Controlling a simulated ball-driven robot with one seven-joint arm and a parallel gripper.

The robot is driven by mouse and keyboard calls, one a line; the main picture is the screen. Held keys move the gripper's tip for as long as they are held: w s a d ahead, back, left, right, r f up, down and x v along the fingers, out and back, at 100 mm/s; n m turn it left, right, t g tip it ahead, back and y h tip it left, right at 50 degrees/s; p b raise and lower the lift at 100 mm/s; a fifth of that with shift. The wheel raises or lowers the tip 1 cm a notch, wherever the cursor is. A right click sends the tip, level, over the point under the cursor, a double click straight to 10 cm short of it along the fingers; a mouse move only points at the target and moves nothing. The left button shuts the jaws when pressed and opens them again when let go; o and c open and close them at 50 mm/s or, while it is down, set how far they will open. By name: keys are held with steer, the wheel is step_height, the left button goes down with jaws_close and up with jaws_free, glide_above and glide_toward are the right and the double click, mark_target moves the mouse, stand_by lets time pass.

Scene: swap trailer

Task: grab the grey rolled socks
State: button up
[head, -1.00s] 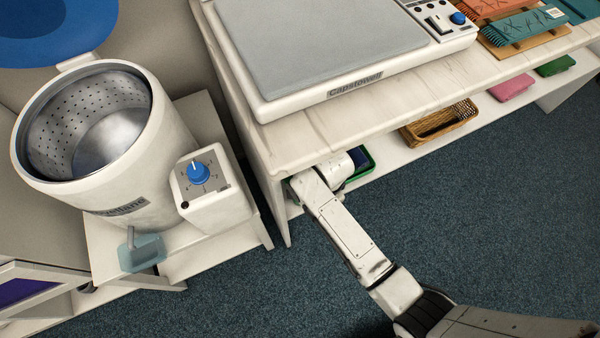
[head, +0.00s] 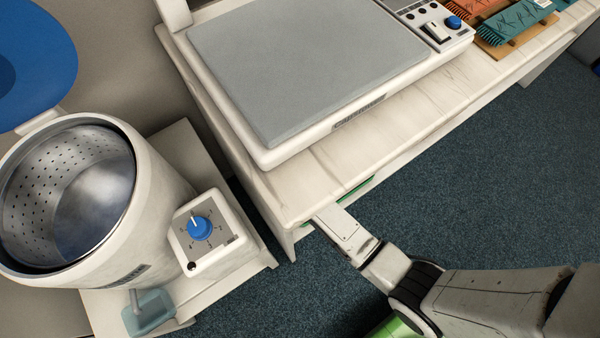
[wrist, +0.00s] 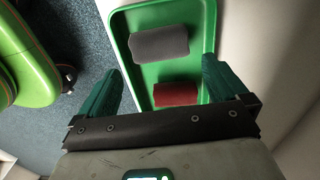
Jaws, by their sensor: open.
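The grey rolled socks (wrist: 159,44) lie in a green tray (wrist: 205,15) in the wrist view, near the tray's upper part. A dark red roll (wrist: 175,94) lies below them in the same tray. My gripper (wrist: 162,80) is open, with its green fingers apart over the tray. The grey socks are ahead of the fingertips, and nothing is between the fingers in a grip. In the head view only a sliver of the green tray (head: 355,189) shows under the table edge. The socks and my gripper are hidden there.
The marble-topped table (head: 330,165) overhangs my forearm and carries a large white press (head: 300,75). A white drum machine (head: 150,195) with a blue-knob box stands at left. In the wrist view, a pale wall or panel (wrist: 270,50) is close right of the tray. Carpet is clear at right.

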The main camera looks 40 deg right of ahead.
step_height(320, 180, down, 8)
steer(key=shift+r+b, duration=0.25)
steer(key=shift+b, duration=0.9)
steer(key=shift+c, duration=0.5)
steer(key=c, duration=0.6)
